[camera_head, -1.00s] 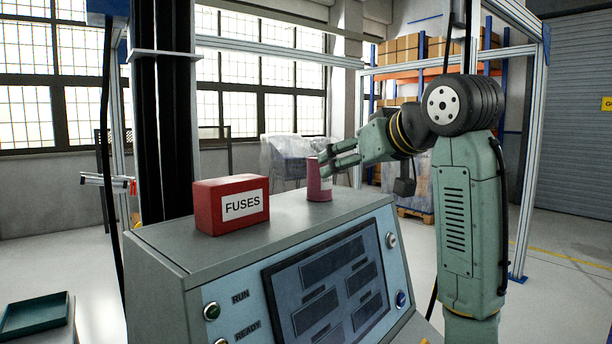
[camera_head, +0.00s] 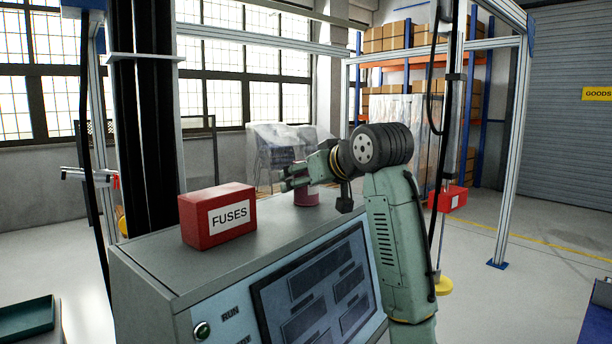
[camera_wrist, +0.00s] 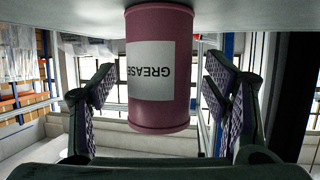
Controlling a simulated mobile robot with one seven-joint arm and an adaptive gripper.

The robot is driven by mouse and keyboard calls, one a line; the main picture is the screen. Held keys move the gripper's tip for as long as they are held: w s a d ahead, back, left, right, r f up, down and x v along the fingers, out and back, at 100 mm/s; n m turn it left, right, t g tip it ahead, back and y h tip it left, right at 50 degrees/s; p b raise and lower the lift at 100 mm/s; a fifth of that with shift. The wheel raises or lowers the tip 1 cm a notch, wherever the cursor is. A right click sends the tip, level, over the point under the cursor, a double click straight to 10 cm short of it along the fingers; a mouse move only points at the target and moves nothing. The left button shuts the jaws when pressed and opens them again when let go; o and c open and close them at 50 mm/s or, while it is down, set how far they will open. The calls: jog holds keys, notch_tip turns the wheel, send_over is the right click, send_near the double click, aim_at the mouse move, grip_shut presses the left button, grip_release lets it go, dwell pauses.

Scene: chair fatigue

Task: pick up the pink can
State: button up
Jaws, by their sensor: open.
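The pink can (camera_head: 307,197) stands on top of the grey control console (camera_head: 150,262), near its far edge. In the wrist view the can (camera_wrist: 160,105) hangs upside down in the picture, with a white label reading GREASE. My gripper (camera_head: 288,178) is open, and in the head view its fingers partly hide the can's upper part. In the wrist view the two ridged fingers of my gripper (camera_wrist: 160,95) show on either side of the can, with a gap to each. I see no contact.
A red FUSES box (camera_head: 218,215) stands on the console to the left of the can. A dark green tray (camera_head: 26,318) lies at the lower left. A plastic-wrapped object (camera_head: 275,150) stands behind. The console top between box and can is clear.

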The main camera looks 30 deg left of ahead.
jog(key=shift+w+a+f, duration=0.1)
jog(key=shift+w+a, duration=0.05)
jog(key=shift+c, duration=0.5)
jog(key=c, duration=1.4)
